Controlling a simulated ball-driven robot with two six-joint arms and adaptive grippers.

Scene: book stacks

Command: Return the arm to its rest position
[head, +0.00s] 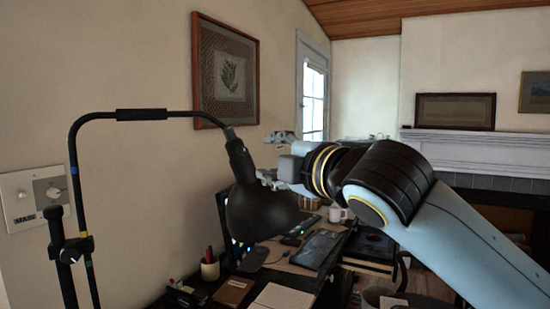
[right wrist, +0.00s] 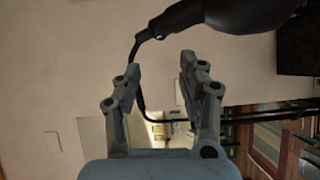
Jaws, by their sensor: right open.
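My right arm (head: 440,215) comes in from the lower right in the head view and reaches toward the middle. Its gripper (head: 268,158) points left, close to the black lamp's shade and neck. I cannot tell from the head view how far apart they are. In the right wrist view the same gripper (right wrist: 158,70) has its two fingers spread with nothing between them. My left gripper is in neither view.
A black lamp (head: 262,212) hangs over the desk; its shade also shows in the right wrist view (right wrist: 245,12). The desk holds a keyboard (head: 316,248), a pen cup (head: 210,268), a white mug (head: 337,213) and books. A framed picture (head: 226,75) hangs on the wall.

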